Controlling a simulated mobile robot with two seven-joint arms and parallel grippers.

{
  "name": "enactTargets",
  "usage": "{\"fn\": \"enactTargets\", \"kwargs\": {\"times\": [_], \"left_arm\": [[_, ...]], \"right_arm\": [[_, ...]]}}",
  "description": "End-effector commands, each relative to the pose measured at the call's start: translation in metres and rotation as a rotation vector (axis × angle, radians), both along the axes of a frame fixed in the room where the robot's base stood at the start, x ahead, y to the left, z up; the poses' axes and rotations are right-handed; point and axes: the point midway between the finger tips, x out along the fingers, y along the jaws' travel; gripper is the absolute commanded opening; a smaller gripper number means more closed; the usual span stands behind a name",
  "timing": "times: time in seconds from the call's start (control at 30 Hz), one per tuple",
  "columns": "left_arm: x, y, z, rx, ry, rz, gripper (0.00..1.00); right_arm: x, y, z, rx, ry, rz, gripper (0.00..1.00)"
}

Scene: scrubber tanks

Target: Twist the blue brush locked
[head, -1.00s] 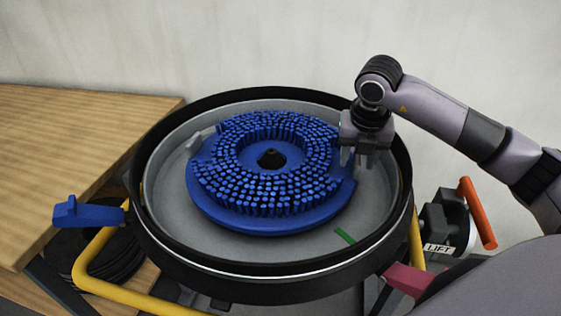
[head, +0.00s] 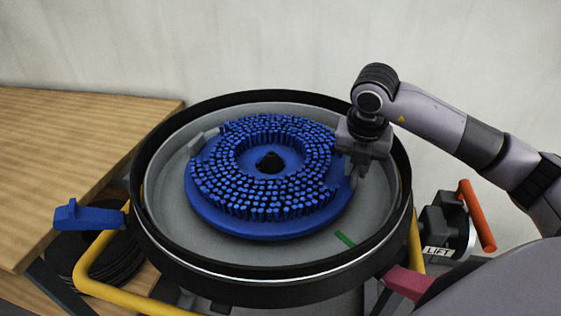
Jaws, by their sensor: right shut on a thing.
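The blue brush (head: 225,222) is a round disc with rings of short bristles facing up and a dark hub (head: 269,161) at its centre. It lies in the grey round housing (head: 300,250) with a black rim. My right gripper (head: 354,178) is at the right edge of the brush, pointing down, and is shut on the brush's edge. The fingertips partly hide the part they hold. A green mark (head: 345,239) is on the housing floor at the lower right, below the gripper and apart from it. My left gripper is out of view.
A grey block (head: 203,140) sits at the brush's upper left. A blue lever (head: 88,215) sticks out left of the housing. A wooden table (head: 70,150) is at the left. A LIFT label (head: 438,252) and an orange handle (head: 477,215) are at the right.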

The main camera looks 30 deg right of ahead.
Motion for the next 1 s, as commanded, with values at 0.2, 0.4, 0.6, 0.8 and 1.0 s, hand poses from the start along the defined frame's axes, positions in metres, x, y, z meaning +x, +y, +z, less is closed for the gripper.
{"fn": "enactTargets", "kwargs": {"times": [0.2,0.4,0.6,0.8,1.0], "left_arm": [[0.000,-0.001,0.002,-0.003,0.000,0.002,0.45],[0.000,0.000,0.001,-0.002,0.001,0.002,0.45],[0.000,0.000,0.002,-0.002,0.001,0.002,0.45],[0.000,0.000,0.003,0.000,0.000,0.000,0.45],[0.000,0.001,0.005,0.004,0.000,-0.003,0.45]], "right_arm": [[-0.005,0.005,0.000,0.000,0.000,-0.034,0.00],[-0.006,0.005,0.000,0.001,0.001,-0.039,0.00],[-0.006,0.006,0.000,0.001,0.002,-0.041,0.00],[-0.010,0.011,0.000,0.002,0.002,-0.071,0.00],[-0.015,0.017,0.000,0.002,0.002,-0.116,0.00]]}}
